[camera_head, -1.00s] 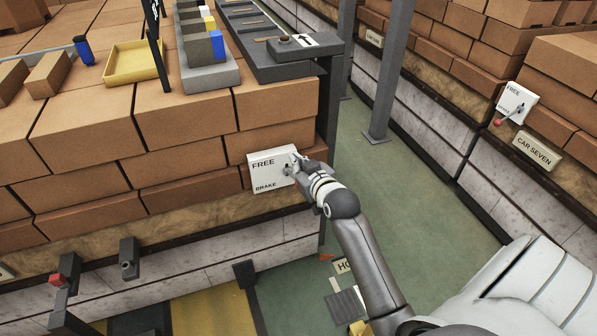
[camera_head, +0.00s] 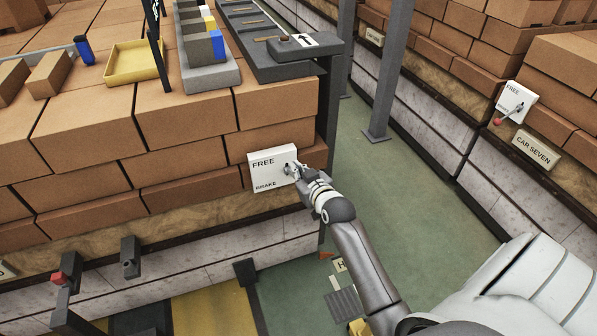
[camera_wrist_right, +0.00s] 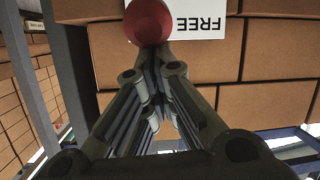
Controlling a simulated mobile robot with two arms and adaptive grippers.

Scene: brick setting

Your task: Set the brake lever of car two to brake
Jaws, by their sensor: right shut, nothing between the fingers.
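A white brake plate (camera_head: 268,158) marked FREE above and BRAKE below is on the side of the near brick stack. No car label shows beside it. My right gripper (camera_head: 294,170) is at the plate's right side, in front of the lever, which it mostly hides. In the right wrist view the plate (camera_wrist_right: 200,45) appears upside down. There the red lever knob (camera_wrist_right: 150,22) is just beyond the tips of my right gripper (camera_wrist_right: 155,55), and the fingers are shut with nothing between them. Whether they touch the knob is unclear. My left gripper is not in view.
Another brake plate (camera_head: 518,97) with a red-knobbed lever is at right, above a CAR SEVEN sign (camera_head: 537,144). Green floor (camera_head: 400,200) lies open between the stacks. A grey post (camera_head: 388,70) stands there. A yellow tray (camera_head: 138,62) sits on the bricks.

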